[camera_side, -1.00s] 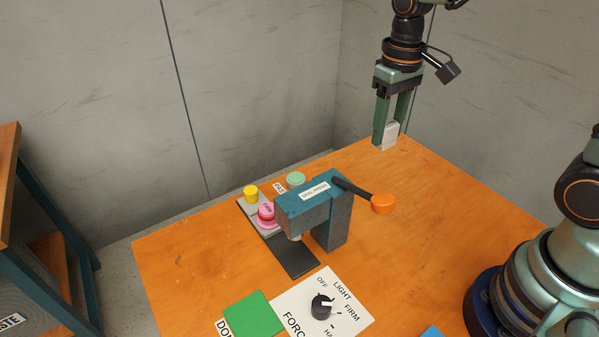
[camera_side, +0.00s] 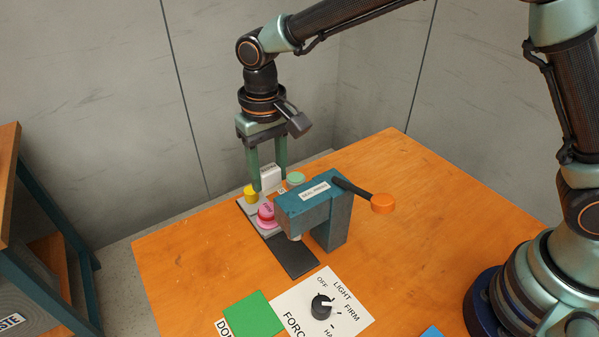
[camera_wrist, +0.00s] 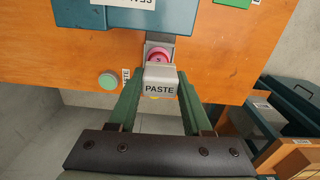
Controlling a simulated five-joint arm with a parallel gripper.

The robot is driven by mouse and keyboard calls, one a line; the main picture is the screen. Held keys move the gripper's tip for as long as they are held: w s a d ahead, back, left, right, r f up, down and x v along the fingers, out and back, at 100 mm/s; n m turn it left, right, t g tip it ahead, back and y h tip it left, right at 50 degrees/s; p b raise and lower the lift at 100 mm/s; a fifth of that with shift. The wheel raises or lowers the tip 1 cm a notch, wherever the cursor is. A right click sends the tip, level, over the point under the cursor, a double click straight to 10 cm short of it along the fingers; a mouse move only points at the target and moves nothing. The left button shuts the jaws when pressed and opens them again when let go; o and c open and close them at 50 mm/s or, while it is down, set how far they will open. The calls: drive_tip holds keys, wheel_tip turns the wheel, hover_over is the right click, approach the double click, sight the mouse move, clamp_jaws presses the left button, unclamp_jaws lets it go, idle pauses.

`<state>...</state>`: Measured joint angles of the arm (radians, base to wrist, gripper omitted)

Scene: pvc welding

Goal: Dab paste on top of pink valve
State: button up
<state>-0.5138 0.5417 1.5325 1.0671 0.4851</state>
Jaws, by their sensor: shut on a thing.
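My gripper (camera_side: 268,180) is shut on a white block (camera_side: 271,178), which reads PASTE in the wrist view (camera_wrist: 159,88). It holds the paste block upright above the far end of the dark strip, behind the pink valve. The pink valve (camera_side: 266,212) sits on a grey carrier on that strip, beside the teal press. In the wrist view the pink valve (camera_wrist: 158,56) shows just beyond the paste block, partly hidden by it. A yellow cylinder (camera_side: 250,192) stands at the strip's far end, close to my left finger.
The teal press (camera_side: 305,205) stands just right of the valve, with an orange-knobbed lever (camera_side: 382,203) reaching right. A green round button (camera_side: 295,178) is behind it. A force dial (camera_side: 321,306) and green pad (camera_side: 252,314) lie in front.

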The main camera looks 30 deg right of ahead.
drive_tip(key=shift+f, duration=2.7)
drive_tip(key=shift+w+f, duration=0.7)
drive_tip(key=shift+f, duration=0.1)
drive_tip(key=shift+w, duration=1.35)
drive_tip(key=s, duration=0.4)
drive_tip(key=shift+s, duration=0.1)
drive_tip(key=shift+r, duration=4.1)
